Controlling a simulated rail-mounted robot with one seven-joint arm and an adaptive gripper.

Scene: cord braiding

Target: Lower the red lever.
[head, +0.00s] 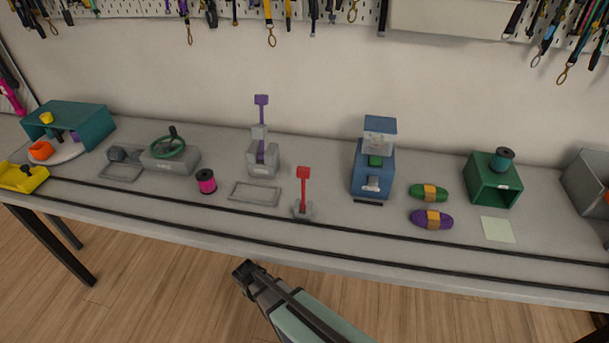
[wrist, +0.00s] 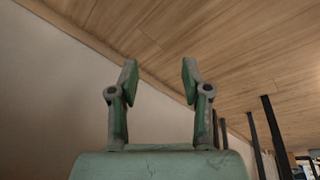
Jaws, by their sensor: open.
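The red lever (head: 304,188) stands upright on a small grey base (head: 302,213) near the front of the bench, with its square red handle at the top. My gripper (head: 246,268) is in front of the bench edge, below and to the left of the lever in the head view, apart from it. In the wrist view my gripper (wrist: 158,75) has its two fingers spread with nothing between them. The lever does not show in the wrist view.
A purple lever (head: 262,125) stands behind, left of the red one. A grey tray (head: 254,194) and pink spool (head: 206,181) lie left. A blue machine (head: 372,172) and yarn bundles (head: 430,218) are right. Dark rails (head: 150,205) run along the bench front.

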